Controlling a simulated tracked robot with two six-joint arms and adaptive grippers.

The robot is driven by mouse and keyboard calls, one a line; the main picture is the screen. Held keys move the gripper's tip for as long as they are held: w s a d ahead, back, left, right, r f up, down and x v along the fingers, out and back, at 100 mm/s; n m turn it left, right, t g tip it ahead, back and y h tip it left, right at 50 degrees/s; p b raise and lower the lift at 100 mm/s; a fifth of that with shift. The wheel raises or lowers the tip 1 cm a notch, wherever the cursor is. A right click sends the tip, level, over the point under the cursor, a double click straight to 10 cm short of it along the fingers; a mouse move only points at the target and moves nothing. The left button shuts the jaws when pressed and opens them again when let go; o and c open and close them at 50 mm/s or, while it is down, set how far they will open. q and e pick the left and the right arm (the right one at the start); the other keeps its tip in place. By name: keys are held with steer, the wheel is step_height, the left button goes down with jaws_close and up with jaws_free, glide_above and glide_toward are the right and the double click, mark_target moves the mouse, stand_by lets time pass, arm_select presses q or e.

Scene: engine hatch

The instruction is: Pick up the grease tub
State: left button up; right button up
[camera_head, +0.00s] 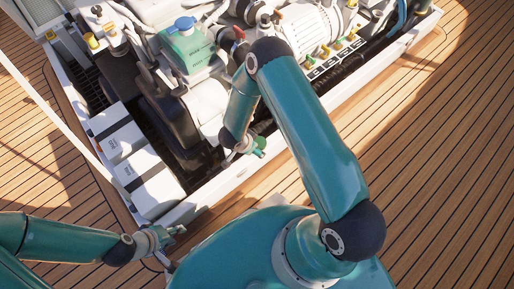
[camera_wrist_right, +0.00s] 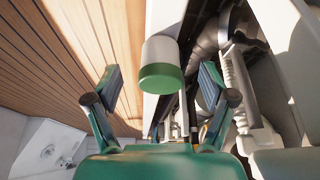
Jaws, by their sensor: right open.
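The grease tub (camera_wrist_right: 161,57), a pale cylinder with a green end facing the camera, shows in the right wrist view. It appears between the spread fingers of my right gripper (camera_wrist_right: 161,74), which is open; no finger visibly touches it. In the head view my right arm reaches over the hatch edge, and its gripper (camera_head: 248,148) is small there and partly hidden by the wrist. A bright green patch shows beside it, too small to identify. My left gripper (camera_head: 174,244) is at the lower left, fingers apart and empty, above the deck near the hatch corner.
The engine fills the open hatch, with a green tank with a blue cap (camera_head: 188,47) on it. White battery-like boxes (camera_head: 150,180) with dark straps line the hatch's left side. The white hatch rim (camera_head: 345,92) borders it. Wooden deck (camera_head: 445,150) at right is clear.

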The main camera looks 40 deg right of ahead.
steer(key=shift+w+d, duration=0.1)
steer(key=shift+d, duration=0.4)
steer(key=b+x, duration=0.1)
steer(key=x, duration=0.1)
steer(key=b+x, duration=0.1)
steer(key=x, duration=0.2)
steer(key=shift+d+b, duration=0.35)
steer(key=c, duration=1.3)
